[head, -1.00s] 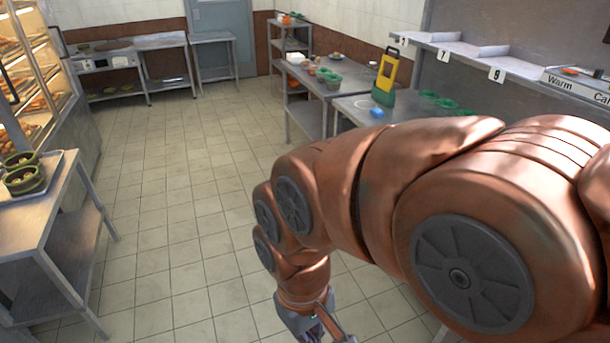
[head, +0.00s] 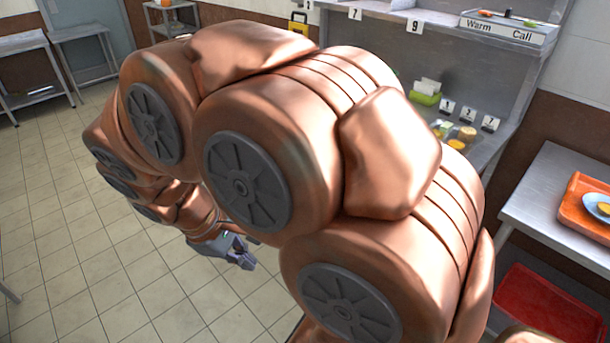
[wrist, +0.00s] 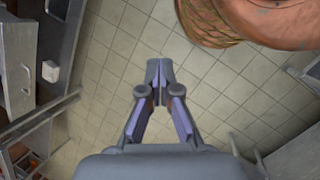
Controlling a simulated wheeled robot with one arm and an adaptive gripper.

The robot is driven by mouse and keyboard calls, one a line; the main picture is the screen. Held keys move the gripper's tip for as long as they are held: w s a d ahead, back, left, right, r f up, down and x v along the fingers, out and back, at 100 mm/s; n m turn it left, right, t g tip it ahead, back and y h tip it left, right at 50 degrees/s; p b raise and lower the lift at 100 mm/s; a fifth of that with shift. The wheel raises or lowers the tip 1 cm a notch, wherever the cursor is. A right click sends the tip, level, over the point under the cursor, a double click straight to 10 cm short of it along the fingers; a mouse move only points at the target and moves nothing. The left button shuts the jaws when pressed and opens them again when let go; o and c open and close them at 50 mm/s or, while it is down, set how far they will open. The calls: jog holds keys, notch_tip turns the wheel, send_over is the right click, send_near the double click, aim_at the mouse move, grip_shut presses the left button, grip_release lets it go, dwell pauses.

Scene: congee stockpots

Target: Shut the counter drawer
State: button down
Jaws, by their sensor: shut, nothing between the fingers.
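My gripper (head: 243,258) hangs over the tiled floor, low in the middle of the head view, beyond my arm. In the wrist view its fingers (wrist: 159,82) are together and hold nothing, with bare floor tiles behind them. At the left edge of the wrist view is a grey metal front with a small handle (wrist: 17,65), which may be the counter drawer. It stands apart from my fingers, and I cannot tell how far it is open. In the head view my arm hides much of the counter, and no drawer shows there.
A shelf unit with number cards and a "Warm Call" sign (head: 507,28) stands behind my arm. At right is a metal table (head: 555,200) with an orange tray (head: 590,212) and a red tray (head: 545,305) below. The tiled floor (head: 70,230) at left is clear.

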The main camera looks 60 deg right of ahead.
jog(key=w+d+f+n+g+h+b, duration=0.1)
jog(key=w+d+f+n+h+b, duration=0.35)
jog(key=w+d+f+b, duration=0.7)
jog(key=w+d+f+n+h+b, duration=0.4)
jog(key=w+d+f+h+b, duration=0.15)
jog(key=d, duration=1.15)
jog(key=w+d+f+n+g+h+b, duration=0.1)
jog(key=w+d+f+n+h+b, duration=0.3)
jog(key=w+d+f+b, duration=0.7)
jog(key=s+r+x, duration=0.1)
jog(key=r+x, duration=0.1)
jog(key=x, duration=0.7)
jog(key=s+r+b+x, duration=0.1)
jog(key=x, duration=0.8)
jog(key=shift+s+r, duration=0.25)
jog(key=shift+r, duration=0.1)
jog(key=shift+r, duration=0.1)
